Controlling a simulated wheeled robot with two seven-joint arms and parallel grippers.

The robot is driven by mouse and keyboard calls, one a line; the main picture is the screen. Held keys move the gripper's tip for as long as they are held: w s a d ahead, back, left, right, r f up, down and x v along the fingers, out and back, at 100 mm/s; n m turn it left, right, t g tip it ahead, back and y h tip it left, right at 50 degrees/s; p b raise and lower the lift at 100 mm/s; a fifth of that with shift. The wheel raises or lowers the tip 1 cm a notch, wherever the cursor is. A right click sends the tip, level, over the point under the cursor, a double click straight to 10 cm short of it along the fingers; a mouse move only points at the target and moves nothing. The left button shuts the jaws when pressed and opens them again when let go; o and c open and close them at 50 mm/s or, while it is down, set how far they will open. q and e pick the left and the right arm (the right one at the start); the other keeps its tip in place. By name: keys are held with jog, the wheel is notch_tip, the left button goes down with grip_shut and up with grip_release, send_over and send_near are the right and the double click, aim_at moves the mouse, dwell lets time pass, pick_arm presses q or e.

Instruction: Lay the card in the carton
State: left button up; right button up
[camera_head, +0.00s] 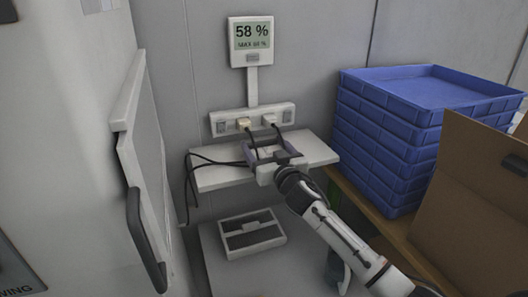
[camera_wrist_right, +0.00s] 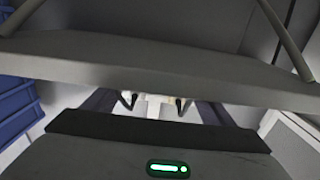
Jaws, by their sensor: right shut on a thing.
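The brown carton (camera_head: 468,205) stands at the right edge of the head view, an upright wall or flap showing. Its inside is hidden. My right gripper (camera_head: 270,149) is over the white wall shelf, below the socket strip. Its two purple-grey fingers stand apart in the head view and at both sides of the wrist view (camera_wrist_right: 158,104). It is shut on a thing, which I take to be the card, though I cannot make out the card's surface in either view. My left gripper is out of view.
The white shelf (camera_head: 218,178) carries black cables from the socket strip (camera_head: 287,115). A stack of blue trays (camera_head: 385,145) stands between the shelf and the carton. A white tray with dark slots (camera_head: 252,252) lies below. An open door (camera_head: 143,165) is at left.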

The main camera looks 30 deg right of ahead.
jog(key=shift+w+f, duration=0.2)
jog(key=shift+f, duration=0.5)
jog(key=shift+f, duration=0.25)
jog(key=o, duration=1)
jog(key=shift+r, duration=0.1)
